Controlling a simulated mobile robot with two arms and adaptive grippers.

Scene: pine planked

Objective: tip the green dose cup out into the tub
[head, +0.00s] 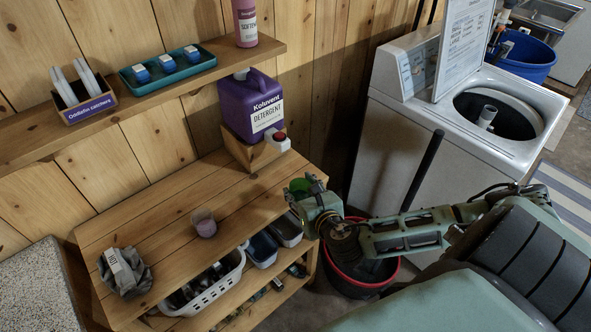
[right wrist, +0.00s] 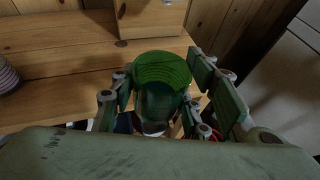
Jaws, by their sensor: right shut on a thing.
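The green dose cup (head: 299,187) is at the right end of the wooden bench, partly hidden by my right gripper (head: 310,192). My right gripper is shut on it. In the right wrist view the cup (right wrist: 162,72) sits between the fingers, showing a ridged round green face; I cannot tell what is in it. The washing machine's open tub (head: 515,108) is at the far right, well away from the cup. Its lid (head: 463,40) stands up. My left gripper is not in view.
A purple detergent jug (head: 246,105) stands on a wooden block behind the gripper. A lilac cup (head: 204,224) and a grey cloth (head: 128,275) are on the bench. A dark bucket with a red rim (head: 391,277) is below my right forearm. A dark pole (head: 428,165) leans before the washer.

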